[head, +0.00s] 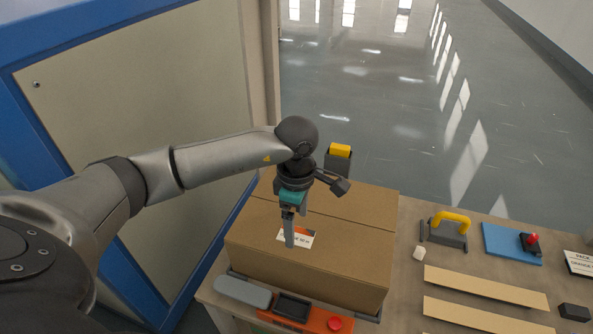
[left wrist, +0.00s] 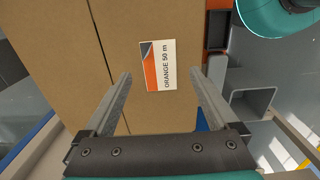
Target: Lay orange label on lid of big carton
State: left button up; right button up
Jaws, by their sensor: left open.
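The orange label (head: 297,237), white with an orange and grey end, lies flat on the lid of the big carton (head: 340,207). In the left wrist view the label (left wrist: 159,65) reads "ORANGE 50 m" and lies on the brown carton lid (left wrist: 118,30) beside the lid seam. My left gripper (head: 290,243) points down over the label. Its two fingers (left wrist: 160,82) stand open on either side of the label, apart from it. In the head view the gripper hides part of the label. My right gripper does not show.
An orange device with a red button (head: 310,318) sits in front of the carton. To its right are a yellow-handled tool (head: 450,225), a blue plate (head: 505,243), and cardboard strips (head: 485,287). A blue-framed panel (head: 140,90) stands at left.

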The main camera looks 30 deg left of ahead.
pick_arm(q)
notch_tip(320, 180, up, 13)
jog(key=p, duration=0.4)
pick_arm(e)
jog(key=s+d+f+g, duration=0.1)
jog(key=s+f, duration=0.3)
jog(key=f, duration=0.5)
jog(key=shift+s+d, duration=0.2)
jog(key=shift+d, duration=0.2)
